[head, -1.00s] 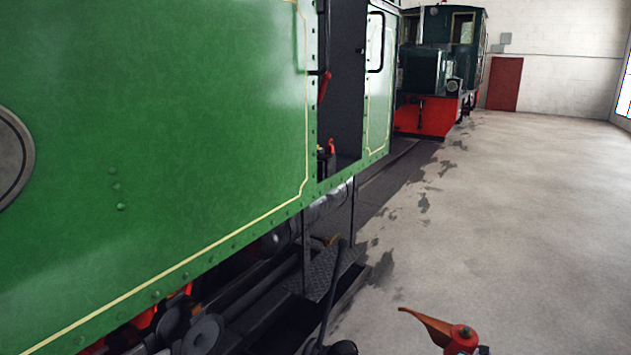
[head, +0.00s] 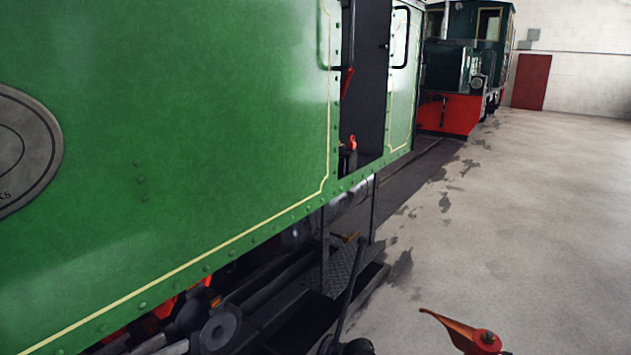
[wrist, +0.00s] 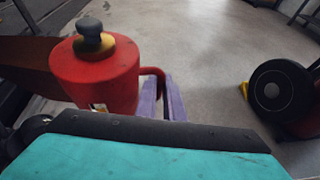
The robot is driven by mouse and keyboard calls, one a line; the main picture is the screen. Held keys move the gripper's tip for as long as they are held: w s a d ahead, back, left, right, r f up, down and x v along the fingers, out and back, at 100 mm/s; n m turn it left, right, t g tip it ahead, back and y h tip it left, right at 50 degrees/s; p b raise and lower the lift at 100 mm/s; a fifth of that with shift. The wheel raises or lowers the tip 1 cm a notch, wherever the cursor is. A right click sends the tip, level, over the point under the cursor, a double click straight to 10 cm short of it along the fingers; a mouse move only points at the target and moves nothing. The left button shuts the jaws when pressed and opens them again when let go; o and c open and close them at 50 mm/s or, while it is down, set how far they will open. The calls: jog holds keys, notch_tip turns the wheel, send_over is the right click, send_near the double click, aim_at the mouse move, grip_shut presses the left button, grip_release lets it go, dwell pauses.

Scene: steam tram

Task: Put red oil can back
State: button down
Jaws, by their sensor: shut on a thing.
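The red oil can (head: 487,340) is at the bottom right of the head view, with a long orange-brown spout pointing left. In the wrist view the can (wrist: 92,75) is large and close, with a brass collar and dark knob on top and a red handle at its right side. My gripper (wrist: 162,100), with purple fingers, is shut on the red oil can at its handle. The can is cut off by the bottom edge of the head view, and its base is hidden in the wrist view.
A green steam tram (head: 200,150) fills the left, with an open cab doorway (head: 368,90) and a step (head: 347,268) below it. A green and red locomotive (head: 450,112) stands behind. Concrete floor (head: 530,220) at right is clear. A black round thing (wrist: 283,92) shows in the wrist view.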

jog(key=s+d+r, duration=0.1)
jog(key=s+d, duration=0.4)
jog(key=d, duration=0.6)
jog(key=s+d+r+g, duration=0.1)
jog(key=s+d, duration=0.5)
jog(key=d, duration=0.5)
jog(key=s+d+r+m+h+b, duration=0.1)
jog(key=s+d, duration=0.5)
jog(key=d, duration=0.5)
jog(key=shift+s+d+g, duration=0.2)
jog(key=shift+g, duration=0.1)
jog(key=shift+w+a+r, duration=0.1)
